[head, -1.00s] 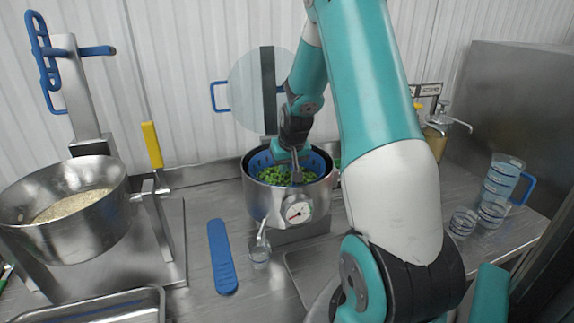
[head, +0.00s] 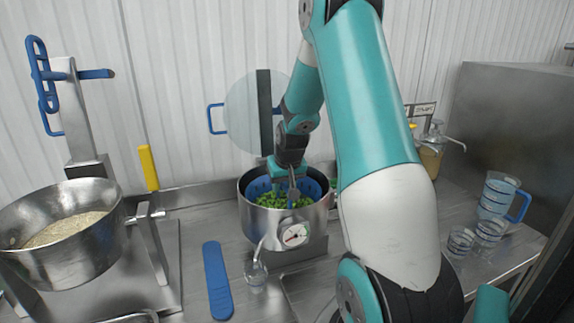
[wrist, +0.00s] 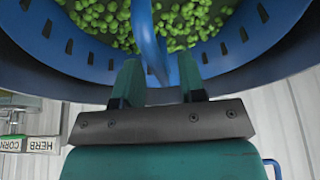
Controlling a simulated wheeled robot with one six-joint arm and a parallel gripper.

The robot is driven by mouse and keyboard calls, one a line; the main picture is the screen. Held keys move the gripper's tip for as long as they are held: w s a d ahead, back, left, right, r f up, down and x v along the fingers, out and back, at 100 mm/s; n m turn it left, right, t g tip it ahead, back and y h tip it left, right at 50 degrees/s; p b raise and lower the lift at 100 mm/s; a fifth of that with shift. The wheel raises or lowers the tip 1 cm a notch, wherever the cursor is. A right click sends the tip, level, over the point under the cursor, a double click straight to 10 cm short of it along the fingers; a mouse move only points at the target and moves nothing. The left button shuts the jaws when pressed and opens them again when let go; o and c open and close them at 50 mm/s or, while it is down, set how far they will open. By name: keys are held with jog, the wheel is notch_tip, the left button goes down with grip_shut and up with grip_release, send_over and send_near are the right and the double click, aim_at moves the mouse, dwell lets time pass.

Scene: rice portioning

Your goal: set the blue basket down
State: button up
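The blue basket (head: 259,187), slotted and holding green peas (head: 283,200), sits inside the round steel pot (head: 285,228) with a dial on its front. Its rim is about level with the pot's rim. My gripper (head: 291,190) is low over the basket, reaching down from the back. In the wrist view the basket wall (wrist: 75,45) curves across the top. Its blue handle (wrist: 150,40) passes between my two fingers (wrist: 160,78). The fingers stand apart, with a gap visible beside the handle. The basket's underside is hidden by the pot.
A steel pan (head: 75,260) of pale grain stands at the left on a stand. Clear cups (head: 489,232) and a jug (head: 497,196) stand at the right. The wall is close behind.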

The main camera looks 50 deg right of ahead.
jog(key=b+v, duration=0.2)
jog(key=v, duration=0.9)
jog(key=s+a+r+n+y, duration=0.1)
jog(key=a+n+y, duration=0.4)
jog(key=a, duration=1.8)
jog(key=s+a+n+g+y, duration=0.1)
jog(key=s+a+n+g, duration=0.2)
jog(key=s+a+n, duration=0.5)
jog(key=s+a, duration=0.8)
jog(key=shift+a+r+g+y, duration=0.15)
jog(key=shift+a+g+y, duration=0.15)
jog(key=shift+g, duration=0.1)
jog(key=shift+s+d, duration=0.1)
